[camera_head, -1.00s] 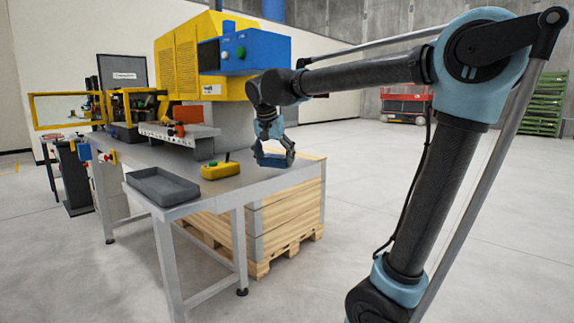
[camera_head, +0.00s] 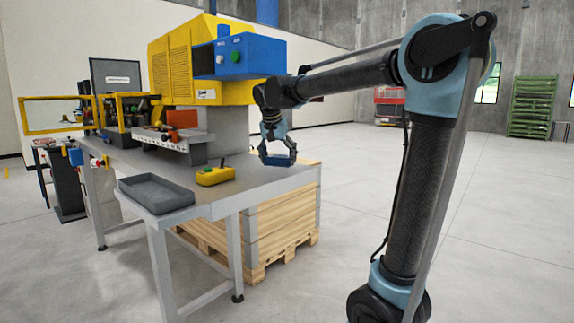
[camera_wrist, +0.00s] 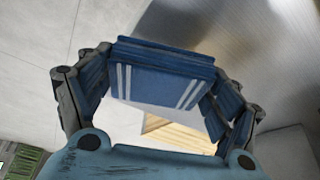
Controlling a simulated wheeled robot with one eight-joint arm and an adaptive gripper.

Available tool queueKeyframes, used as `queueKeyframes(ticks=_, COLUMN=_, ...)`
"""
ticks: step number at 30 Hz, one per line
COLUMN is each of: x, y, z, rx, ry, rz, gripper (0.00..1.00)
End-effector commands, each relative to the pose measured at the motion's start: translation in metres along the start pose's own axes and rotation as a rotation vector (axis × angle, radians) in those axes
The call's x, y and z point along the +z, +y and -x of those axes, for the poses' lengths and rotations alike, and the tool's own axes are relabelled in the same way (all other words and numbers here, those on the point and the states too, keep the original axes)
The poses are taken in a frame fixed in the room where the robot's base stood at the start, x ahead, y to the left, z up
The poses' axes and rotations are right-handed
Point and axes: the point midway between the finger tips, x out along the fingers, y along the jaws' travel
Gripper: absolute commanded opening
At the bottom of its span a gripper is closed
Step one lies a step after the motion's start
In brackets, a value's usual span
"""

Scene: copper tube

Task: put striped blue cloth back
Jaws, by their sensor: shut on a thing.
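The striped blue cloth (camera_wrist: 160,75) is a folded blue bundle with white stripes, seen in the wrist view between my fingers. In the head view it is a small blue shape (camera_head: 277,160) in my gripper (camera_head: 278,158). My gripper is shut on it, one finger at each side in the wrist view (camera_wrist: 158,95). The cloth is held by the right end of the metal table (camera_head: 235,187); I cannot tell whether it touches the tabletop.
A grey tray (camera_head: 157,207) lies at the table's near left corner. A yellow control box (camera_head: 215,176) with a button stands right of it. A yellow and blue machine (camera_head: 185,70) rises behind. A wooden crate on a pallet (camera_head: 280,215) stands beside the table. Floor to the right is clear.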

Motion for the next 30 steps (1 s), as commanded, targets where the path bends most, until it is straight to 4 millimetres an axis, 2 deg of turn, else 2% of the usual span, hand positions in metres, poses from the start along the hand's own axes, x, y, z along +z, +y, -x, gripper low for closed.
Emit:
queueKeyframes(ticks=1, x=-0.012, y=0.000, z=-0.005, rx=0.001, ry=0.001, rz=-0.005, gripper=0.60)
queueKeyframes(ticks=6, x=-0.046, y=0.001, z=-0.019, rx=0.001, ry=0.001, rz=-0.004, gripper=0.60)
queueKeyframes(ticks=13, x=-0.081, y=0.000, z=-0.033, rx=0.000, ry=0.001, rz=-0.002, gripper=0.60)
queueKeyframes(ticks=19, x=-0.088, y=0.001, z=-0.039, rx=0.000, ry=0.001, rz=-0.002, gripper=0.60)
queueKeyframes(ticks=27, x=-0.076, y=0.001, z=-0.067, rx=0.000, ry=0.001, rz=-0.002, gripper=0.60)
queueKeyframes(ticks=30, x=-0.075, y=0.002, z=-0.070, rx=0.001, ry=0.001, rz=-0.003, gripper=0.60)
